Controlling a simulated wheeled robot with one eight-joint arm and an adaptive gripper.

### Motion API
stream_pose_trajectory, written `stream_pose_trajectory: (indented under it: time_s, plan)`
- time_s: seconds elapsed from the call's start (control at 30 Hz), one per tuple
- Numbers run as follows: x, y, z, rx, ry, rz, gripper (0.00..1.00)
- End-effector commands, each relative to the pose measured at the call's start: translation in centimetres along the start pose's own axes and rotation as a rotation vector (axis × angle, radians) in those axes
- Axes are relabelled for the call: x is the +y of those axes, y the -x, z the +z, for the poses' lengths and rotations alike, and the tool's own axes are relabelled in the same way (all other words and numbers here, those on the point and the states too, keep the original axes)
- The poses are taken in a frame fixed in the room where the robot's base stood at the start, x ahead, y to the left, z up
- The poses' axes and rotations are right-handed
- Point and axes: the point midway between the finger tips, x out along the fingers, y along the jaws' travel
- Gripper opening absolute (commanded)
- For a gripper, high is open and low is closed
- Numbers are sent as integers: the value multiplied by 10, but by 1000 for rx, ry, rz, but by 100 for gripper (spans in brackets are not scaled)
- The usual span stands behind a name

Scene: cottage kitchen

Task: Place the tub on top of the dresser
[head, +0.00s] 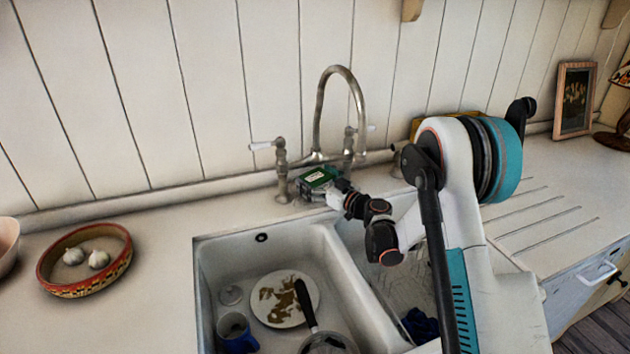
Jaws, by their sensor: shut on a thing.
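The tub (317,177) looks small and dark green, with a pale label on top. It is in the head view near the back of the sink, just in front of the tap. My gripper (326,187) is shut on the tub, with my arm reaching in from the right. The fingers are small in this view and partly hidden. I cannot tell whether the tub touches the counter behind the sink. I cannot make out a dresser in this view.
The tap (340,78) rises right behind the tub. The sink (215,290) holds a dirty plate (272,293) and a blue mug (236,330). A painted bowl (47,275) with garlic stands on the left counter. A picture frame (574,100) stands at the right.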

Motion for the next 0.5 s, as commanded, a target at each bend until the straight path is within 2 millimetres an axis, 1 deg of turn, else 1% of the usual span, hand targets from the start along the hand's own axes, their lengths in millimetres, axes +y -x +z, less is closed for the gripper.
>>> stream_pose_trajectory:
  time_s: [0.07, 0.1, 0.13, 0.5]
  plan:
    - [0, 0, 4, 0, 0, 0, 52]
    - [0, 0, 4, 0, 0, 0, 94]
    - [0, 0, 3, 0, 0, 0, 100]
    - [0, 0, 3, 0, 0, 0, 100]
